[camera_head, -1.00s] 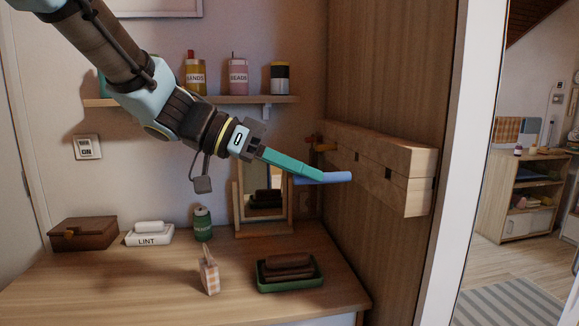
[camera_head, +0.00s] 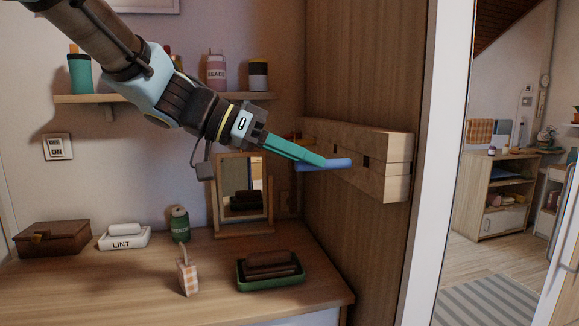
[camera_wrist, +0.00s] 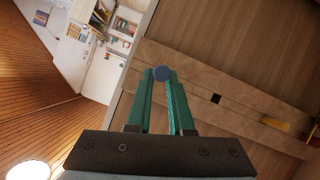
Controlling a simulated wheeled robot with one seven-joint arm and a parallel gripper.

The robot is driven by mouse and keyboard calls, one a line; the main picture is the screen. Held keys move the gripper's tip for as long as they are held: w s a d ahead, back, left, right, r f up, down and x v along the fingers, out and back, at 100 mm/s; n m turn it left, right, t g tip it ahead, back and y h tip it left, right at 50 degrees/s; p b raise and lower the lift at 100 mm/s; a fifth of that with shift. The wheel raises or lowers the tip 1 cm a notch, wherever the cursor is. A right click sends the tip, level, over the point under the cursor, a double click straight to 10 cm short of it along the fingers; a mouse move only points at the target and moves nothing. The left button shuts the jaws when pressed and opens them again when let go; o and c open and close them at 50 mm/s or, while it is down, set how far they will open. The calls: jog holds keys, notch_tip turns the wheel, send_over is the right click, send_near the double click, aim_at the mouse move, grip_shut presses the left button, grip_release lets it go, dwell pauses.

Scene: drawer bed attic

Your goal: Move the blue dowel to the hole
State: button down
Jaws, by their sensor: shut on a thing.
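The blue dowel (camera_head: 325,164) is held near-level by my gripper (camera_head: 316,161). Its teal fingers are shut on it, and the dowel's right end sticks out toward the wooden block. In the wrist view the dowel's round end (camera_wrist: 161,73) shows at the fingertips (camera_wrist: 161,84). I cannot tell whether the dowel touches the block.
A brass-coloured piece (camera_wrist: 275,123) sits by the block's other end. Below are a desk (camera_head: 120,285), a small mirror (camera_head: 243,186), a green tray (camera_head: 270,284) and a lint box (camera_head: 124,239). A shelf (camera_head: 130,98) with jars is behind my arm.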

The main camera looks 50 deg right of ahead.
jog(key=shift+s+d+b, duration=0.3)
jog(key=shift+s+d, duration=0.25)
jog(key=shift+d, duration=0.2)
jog(key=shift+b, duration=2.05)
dwell(1.0)
jog(key=shift+s+d+b, duration=0.35)
jog(key=shift+s+d, duration=0.5)
jog(key=shift+d, duration=0.3)
jog(key=shift+s+d+b, duration=0.35)
jog(key=shift+s+d, duration=0.45)
jog(key=shift+d, duration=0.35)
dwell(0.3)
jog(key=c, duration=0.7)
grip_release()
jog(key=shift+w+a, duration=0.1)
jog(key=b+v, duration=0.2)
jog(key=v, duration=0.8)
jog(key=shift+w+a+r, duration=0.2)
jog(key=shift+a, duration=0.05)
